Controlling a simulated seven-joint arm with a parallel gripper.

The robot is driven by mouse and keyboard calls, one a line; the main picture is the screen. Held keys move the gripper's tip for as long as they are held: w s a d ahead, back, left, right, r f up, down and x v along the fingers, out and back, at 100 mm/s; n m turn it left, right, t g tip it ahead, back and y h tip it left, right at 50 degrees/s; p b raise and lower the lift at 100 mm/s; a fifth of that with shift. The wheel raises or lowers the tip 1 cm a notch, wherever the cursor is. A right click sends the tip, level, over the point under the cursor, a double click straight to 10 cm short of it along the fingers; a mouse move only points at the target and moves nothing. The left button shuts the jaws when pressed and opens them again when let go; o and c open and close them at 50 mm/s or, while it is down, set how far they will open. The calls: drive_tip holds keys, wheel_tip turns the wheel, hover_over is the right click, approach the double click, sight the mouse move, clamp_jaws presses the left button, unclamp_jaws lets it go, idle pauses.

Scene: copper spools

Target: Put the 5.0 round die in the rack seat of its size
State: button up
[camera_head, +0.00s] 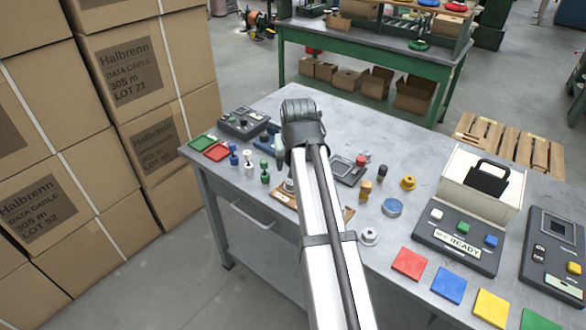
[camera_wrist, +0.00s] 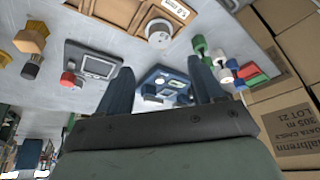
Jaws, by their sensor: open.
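My gripper (camera_wrist: 162,66) is open and empty, its two dark fingers apart above the table. A pale round piece (camera_wrist: 158,33), perhaps a die, is at the tray's edge.
Green, white and blue peg-like pieces (camera_head: 265,172) stand left of my arm. A grey panel device (camera_head: 343,168), yellow pieces (camera_head: 408,183), a blue-rimmed round piece (camera_head: 392,208) and a grey flanged piece (camera_head: 369,236) are to the right. Coloured squares (camera_head: 448,286) line the front edge.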

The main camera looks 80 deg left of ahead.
drive_tip(key=shift+v, duration=0.85)
